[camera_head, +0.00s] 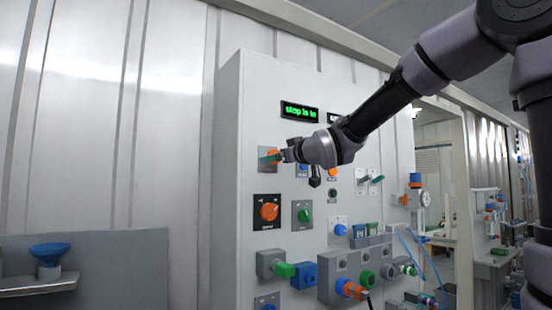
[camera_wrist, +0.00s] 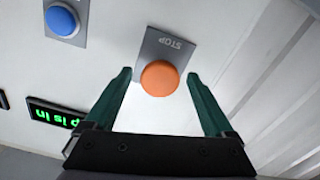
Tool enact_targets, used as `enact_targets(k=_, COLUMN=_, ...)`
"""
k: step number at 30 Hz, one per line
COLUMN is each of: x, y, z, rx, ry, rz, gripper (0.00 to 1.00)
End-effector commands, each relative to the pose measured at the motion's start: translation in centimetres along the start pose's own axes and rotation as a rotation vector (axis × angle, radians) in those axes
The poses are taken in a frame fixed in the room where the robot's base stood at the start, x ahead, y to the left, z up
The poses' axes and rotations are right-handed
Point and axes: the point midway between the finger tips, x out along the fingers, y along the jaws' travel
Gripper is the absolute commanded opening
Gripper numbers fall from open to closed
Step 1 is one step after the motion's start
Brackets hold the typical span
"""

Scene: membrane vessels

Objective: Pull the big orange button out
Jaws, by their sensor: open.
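The big orange button (camera_wrist: 160,78) sits on a grey plate marked STOP (camera_wrist: 167,46) in the wrist view. My gripper (camera_wrist: 157,75) is open, with one green finger on each side of the button. The fingertips are close to the panel, and a gap shows between each finger and the button. In the head view the button (camera_head: 273,152) is partly hidden by my gripper (camera_head: 270,158), at the panel's upper left. A green-lit display (camera_head: 299,111) above it reads "stop is in".
A blue button (camera_wrist: 62,20) sits beside the STOP plate. Below, the panel carries an orange knob (camera_head: 269,211), a green knob (camera_head: 305,215) and several protruding valves and connectors. A blue funnel-like part (camera_head: 50,252) stands on a shelf at left.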

Motion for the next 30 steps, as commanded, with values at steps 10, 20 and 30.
enact_targets(k=10, x=-6.6, y=0.0, z=-0.1, rx=0.0, ry=0.003, rz=0.001, gripper=0.88)
enact_targets(k=20, x=-10.2, y=0.0, z=0.1, rx=0.0, ry=-0.001, rz=0.0, gripper=0.88)
enact_targets(k=30, x=-10.3, y=0.0, z=0.1, rx=0.0, ry=-0.001, rz=0.0, gripper=0.88)
